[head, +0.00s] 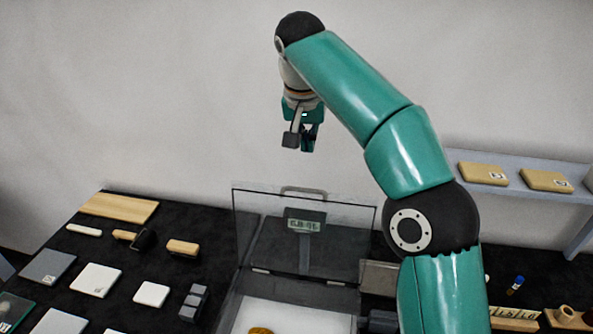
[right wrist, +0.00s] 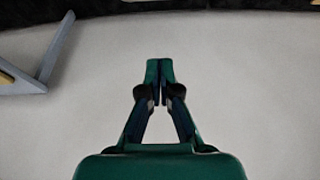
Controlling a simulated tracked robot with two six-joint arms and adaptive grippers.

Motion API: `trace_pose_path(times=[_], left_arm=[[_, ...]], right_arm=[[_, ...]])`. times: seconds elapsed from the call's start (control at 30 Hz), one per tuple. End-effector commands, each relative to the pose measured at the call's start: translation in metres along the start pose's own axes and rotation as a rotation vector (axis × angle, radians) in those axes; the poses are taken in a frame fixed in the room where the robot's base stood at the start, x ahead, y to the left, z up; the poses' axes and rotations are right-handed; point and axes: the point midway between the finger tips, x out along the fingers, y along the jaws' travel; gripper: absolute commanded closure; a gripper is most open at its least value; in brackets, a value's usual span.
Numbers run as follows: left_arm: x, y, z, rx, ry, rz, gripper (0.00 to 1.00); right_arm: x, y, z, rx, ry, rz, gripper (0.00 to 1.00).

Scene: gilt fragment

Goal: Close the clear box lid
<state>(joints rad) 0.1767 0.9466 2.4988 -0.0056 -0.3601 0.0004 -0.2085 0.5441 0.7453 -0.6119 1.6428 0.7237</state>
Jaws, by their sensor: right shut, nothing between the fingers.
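The clear box (head: 240,300) stands at the front middle of the black table, with a pale floor and a round golden piece (head: 260,330) inside. Its clear lid (head: 262,217) is open and stands upright at the back, with a grey handle (head: 303,190) on its top edge. A small display is seen through the lid. My right gripper (head: 300,142) is shut and empty, up in the air above the lid's top edge and apart from it. In the right wrist view its fingers (right wrist: 160,70) meet against the plain wall. My left gripper is not in view.
Left of the box lie several tiles, a wooden board (head: 119,206), a roller (head: 143,239) and a grey block (head: 195,301). A grey shelf (head: 520,188) with wooden blocks is at the right. My right arm covers part of the box's right side.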

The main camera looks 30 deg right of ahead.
Motion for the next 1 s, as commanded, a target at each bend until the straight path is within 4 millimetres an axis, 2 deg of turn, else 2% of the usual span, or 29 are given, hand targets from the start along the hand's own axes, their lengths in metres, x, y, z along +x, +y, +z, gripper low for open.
trace_pose_path(times=[0.23, 0.57, 0.8, 1.0], left_arm=[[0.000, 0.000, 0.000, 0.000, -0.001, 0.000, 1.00], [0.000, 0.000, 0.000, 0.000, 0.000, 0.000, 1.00], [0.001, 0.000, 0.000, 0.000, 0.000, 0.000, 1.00], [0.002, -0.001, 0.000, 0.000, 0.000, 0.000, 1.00]], right_arm=[[0.026, -0.005, 0.001, -0.011, -0.002, -0.002, 1.00], [0.097, -0.009, 0.002, -0.016, -0.003, -0.003, 1.00], [0.088, -0.011, 0.027, -0.019, 0.001, -0.009, 1.00], [0.085, -0.011, 0.038, -0.018, 0.001, -0.007, 1.00]])
